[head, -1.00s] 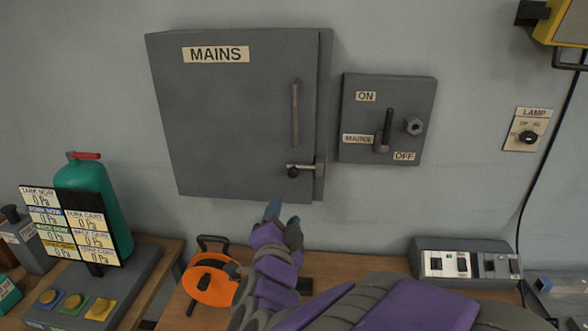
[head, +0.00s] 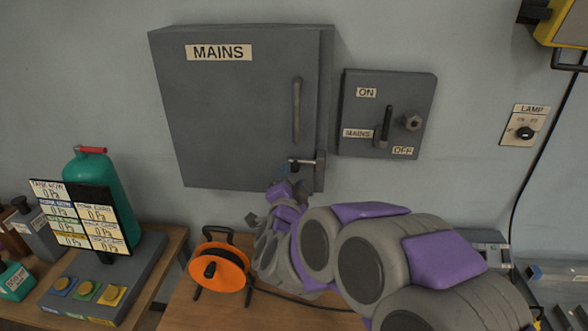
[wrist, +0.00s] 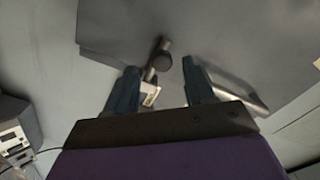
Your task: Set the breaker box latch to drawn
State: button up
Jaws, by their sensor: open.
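The grey breaker box (head: 235,110) labelled MAINS hangs on the wall with its door closed. Its latch (head: 305,163), a silver horizontal bolt with a dark round knob (head: 294,167), sits low on the door's right side, by a bracket at the edge. In the wrist view the latch knob (wrist: 162,61) lies just beyond and between my fingertips. My gripper (wrist: 163,78) is open, its two dark blue fingers on either side of the knob's line. I cannot tell whether they touch it. In the head view my gripper (head: 278,188) is just below the latch, partly hidden by my arm.
A vertical bar handle (head: 297,110) stands above the latch. A switch box (head: 387,115) with ON and OFF labels is to the right. Below are an orange cable reel (head: 221,268), a green bottle (head: 103,195) and a gauge panel (head: 80,215) on the benches.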

aim_at(294, 170)
jog(key=shift+w+b, duration=0.35)
jog(key=shift+w, duration=2.3)
grip_shut()
